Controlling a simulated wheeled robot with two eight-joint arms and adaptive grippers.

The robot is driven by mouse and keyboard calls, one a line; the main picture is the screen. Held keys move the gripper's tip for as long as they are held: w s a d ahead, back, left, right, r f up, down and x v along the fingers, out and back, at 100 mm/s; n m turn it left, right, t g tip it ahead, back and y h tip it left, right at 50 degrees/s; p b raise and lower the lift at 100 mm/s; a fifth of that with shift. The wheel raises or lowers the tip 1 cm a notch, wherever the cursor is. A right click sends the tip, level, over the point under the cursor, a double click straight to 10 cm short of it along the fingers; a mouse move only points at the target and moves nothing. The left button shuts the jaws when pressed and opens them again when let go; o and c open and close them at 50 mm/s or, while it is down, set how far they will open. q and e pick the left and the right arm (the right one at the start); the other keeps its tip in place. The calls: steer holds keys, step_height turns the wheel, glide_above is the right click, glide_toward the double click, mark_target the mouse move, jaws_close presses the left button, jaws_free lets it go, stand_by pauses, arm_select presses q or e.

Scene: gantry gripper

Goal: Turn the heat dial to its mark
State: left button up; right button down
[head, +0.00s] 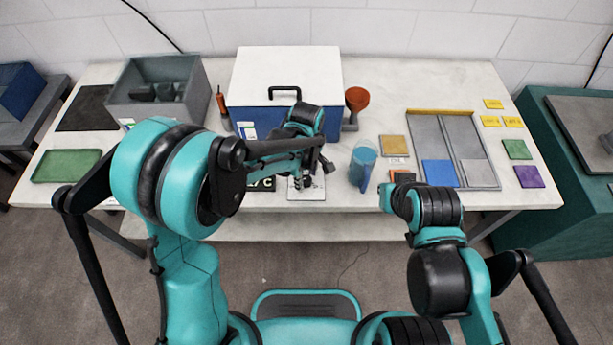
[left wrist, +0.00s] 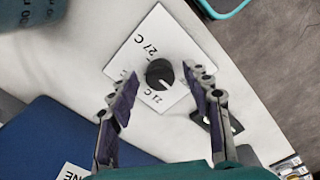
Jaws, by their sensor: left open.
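The heat dial is a round black knob (left wrist: 159,73) with a white pointer line, on a white square plate (left wrist: 122,66) in the left wrist view. The plate carries the labels "27 C" and "21 C"; the pointer line is on the knob's side toward "21 C". My left gripper (left wrist: 161,80) is open, with a finger on either side of the knob; I cannot tell whether they touch it. In the head view my left gripper (head: 314,180) is over the plate (head: 305,194) and hides most of the knob. My right gripper (head: 388,190) is beyond its arm, its jaws unclear.
A blue box with a white lid (head: 285,70) stands behind the dial plate. A blue measuring cup (head: 362,166) stands to its right, and a black sign (head: 262,185) lies to its left. A grey divided tray (head: 480,150) is farther right. The table's front edge is close.

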arm_select(q)
jaws_close()
